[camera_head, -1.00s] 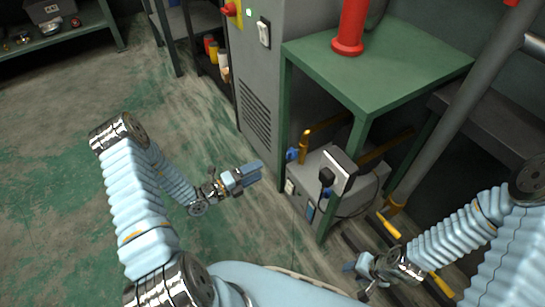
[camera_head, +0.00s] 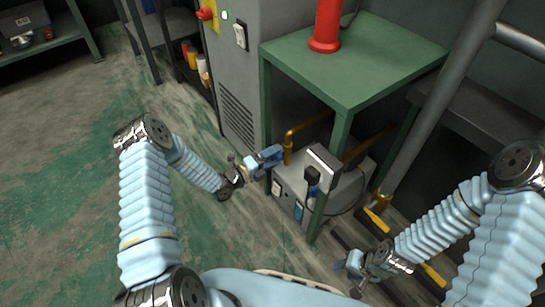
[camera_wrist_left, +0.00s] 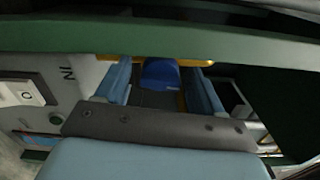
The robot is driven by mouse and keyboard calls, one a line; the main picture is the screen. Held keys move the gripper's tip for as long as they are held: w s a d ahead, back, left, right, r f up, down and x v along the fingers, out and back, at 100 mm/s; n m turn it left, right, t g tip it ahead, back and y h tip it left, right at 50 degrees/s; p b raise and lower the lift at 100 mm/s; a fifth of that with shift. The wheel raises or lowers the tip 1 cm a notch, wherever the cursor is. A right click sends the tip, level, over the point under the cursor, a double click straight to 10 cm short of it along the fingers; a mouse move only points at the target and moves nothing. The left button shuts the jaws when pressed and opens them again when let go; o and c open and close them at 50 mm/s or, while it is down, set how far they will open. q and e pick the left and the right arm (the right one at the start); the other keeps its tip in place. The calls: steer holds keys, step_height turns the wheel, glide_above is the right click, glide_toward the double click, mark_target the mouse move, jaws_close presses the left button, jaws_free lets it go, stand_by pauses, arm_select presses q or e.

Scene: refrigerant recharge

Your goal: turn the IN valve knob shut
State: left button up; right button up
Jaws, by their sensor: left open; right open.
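The IN valve knob (camera_wrist_left: 160,73) is blue and shows in the left wrist view between the two blue fingers of my left gripper (camera_wrist_left: 158,88). An "IN" label is on the grey unit beside it. In the head view my left gripper (camera_head: 268,157) is open at the foot of the brass pipe (camera_head: 288,150) and covers most of the knob. A gap shows between each finger and the knob, and the fingers are not closed on it. My right gripper (camera_head: 350,267) is open and empty, low at the right.
The grey unit (camera_head: 285,203) sits under a green table (camera_head: 355,60), whose leg (camera_head: 330,165) stands close in front. A red cylinder (camera_head: 327,25) stands on the table. A grey cabinet (camera_head: 237,75) is behind left. The floor at left is clear.

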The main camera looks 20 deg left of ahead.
arm_select(q)
steer(key=shift+c, duration=0.3)
steer(key=c, duration=1)
steer(key=shift+o, duration=0.2)
steer(key=shift+n, duration=0.8)
steer(key=o, duration=1)
steer(key=p+v, duration=0.1)
steer(key=v, duration=1.3)
steer(key=shift+w, duration=0.1)
